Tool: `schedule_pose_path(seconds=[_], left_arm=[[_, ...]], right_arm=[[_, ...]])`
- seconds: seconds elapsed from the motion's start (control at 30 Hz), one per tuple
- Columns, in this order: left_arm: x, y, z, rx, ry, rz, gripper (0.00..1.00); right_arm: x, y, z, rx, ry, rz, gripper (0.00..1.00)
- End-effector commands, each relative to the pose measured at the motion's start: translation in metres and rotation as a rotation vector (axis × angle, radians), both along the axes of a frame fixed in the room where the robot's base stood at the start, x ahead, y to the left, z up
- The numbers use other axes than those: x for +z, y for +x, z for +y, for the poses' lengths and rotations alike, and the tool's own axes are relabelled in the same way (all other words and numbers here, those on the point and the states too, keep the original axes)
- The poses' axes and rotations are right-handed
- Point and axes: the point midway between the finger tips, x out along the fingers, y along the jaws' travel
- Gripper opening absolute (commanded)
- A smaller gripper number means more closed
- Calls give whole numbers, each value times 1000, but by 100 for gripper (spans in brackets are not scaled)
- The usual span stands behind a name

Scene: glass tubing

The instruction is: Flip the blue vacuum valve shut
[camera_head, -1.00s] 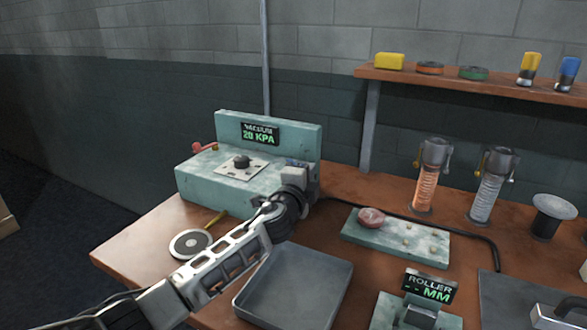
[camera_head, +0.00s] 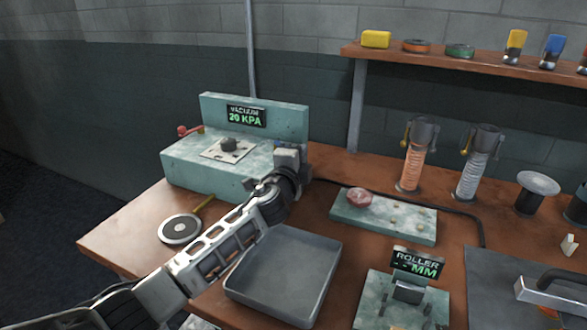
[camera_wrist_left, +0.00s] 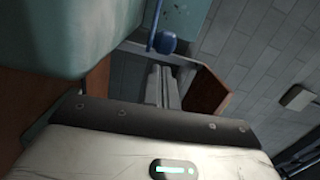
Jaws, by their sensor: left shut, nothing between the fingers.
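The teal vacuum station (camera_head: 215,173) stands on the bench at the left, its display (camera_head: 246,116) reading 20 KPA. My left gripper (camera_head: 292,158) is at its right end and hides that side in the head view. In the left wrist view a blue valve lever (camera_wrist_left: 164,42) with a rounded knob shows just beyond the fingertips, close to the teal body. My left gripper's fingers (camera_wrist_left: 162,80) are shut and empty, pointing toward the lever. Whether they touch it I cannot tell. My right gripper is not in view.
A red handle (camera_head: 187,130) is on the station's left side. A grey tray (camera_head: 283,275) lies below my left arm.

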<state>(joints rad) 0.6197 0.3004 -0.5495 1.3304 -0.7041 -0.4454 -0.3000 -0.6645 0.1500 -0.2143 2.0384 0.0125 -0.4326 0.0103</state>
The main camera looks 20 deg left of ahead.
Motion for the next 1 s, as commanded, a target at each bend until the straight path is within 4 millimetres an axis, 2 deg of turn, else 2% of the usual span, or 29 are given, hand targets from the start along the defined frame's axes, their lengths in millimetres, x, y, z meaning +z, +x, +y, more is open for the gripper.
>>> schedule_pose_path(seconds=[0.07,0.1,0.3,0.53,0.7,1.0], left_arm=[[1,2,-17,-1,-4,-3,0],[1,-2,-17,4,0,-2,0],[0,-48,-11,1,0,-1,0],[-1,-86,-7,1,1,-2,0],[0,-97,-6,2,1,-2,0],[0,-98,-6,2,1,-2,0]], right_arm=[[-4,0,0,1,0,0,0],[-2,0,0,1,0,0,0],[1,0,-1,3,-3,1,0],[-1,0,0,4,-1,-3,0],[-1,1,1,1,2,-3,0],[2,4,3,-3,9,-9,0]])
